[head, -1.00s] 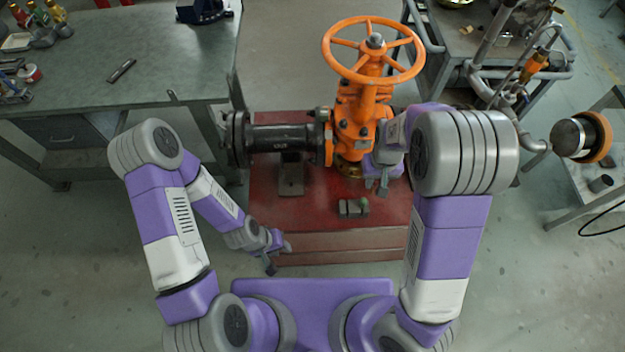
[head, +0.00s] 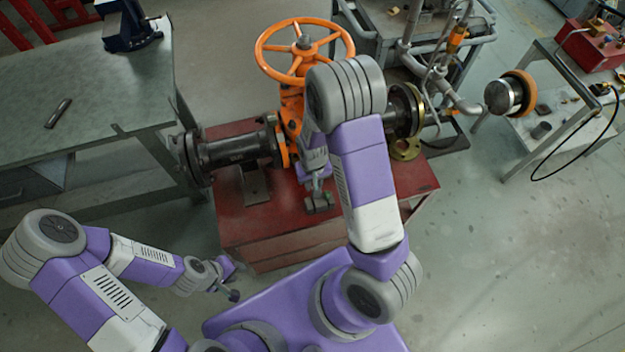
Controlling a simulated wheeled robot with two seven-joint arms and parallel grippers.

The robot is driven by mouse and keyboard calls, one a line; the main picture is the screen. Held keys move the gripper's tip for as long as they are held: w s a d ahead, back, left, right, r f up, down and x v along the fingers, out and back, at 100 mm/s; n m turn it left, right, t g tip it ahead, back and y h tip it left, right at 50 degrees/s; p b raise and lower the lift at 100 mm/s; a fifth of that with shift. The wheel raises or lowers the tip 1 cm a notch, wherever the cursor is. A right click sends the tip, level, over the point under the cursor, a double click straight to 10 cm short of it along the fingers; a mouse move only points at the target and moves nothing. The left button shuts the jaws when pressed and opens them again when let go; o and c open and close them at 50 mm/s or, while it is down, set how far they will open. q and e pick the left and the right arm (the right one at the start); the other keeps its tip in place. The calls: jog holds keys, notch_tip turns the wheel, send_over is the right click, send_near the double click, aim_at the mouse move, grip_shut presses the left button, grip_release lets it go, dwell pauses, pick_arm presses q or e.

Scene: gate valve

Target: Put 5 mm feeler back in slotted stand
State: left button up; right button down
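A small grey block-like piece (head: 319,204), likely the slotted stand, sits on the red table (head: 243,218) in front of the orange valve. Its slots are too small to make out. My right gripper (head: 318,184) points down just above and behind it, partly hidden by my own arm. Whether it touches the piece, or is open or shut, I cannot tell. The 5 mm feeler cannot be picked out. My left gripper (head: 232,282) is low at the left, in front of the red table, with its fingers apart and nothing seen between them.
The orange gate valve (head: 291,100) with its handwheel and black flanged pipe (head: 235,150) stands behind the stand. A green-topped bench (head: 90,90) at left carries a small dark bar (head: 58,113) and a vise. Carts stand at right. The floor at front right is clear.

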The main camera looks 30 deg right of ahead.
jog(key=shift+s, duration=0.1)
jog(key=shift+f+b, duration=2.45)
jog(key=shift+f, duration=0.5)
jog(key=shift+f+b, duration=2.25)
jog(key=shift+f, duration=0.55)
jog(key=c, duration=0.8)
grip_release()
notch_tip(320, 180, up, 8)
jog(key=shift+f+p, duration=0.2)
jog(key=shift+p, duration=0.95)
jog(key=shift+s+f, duration=0.1)
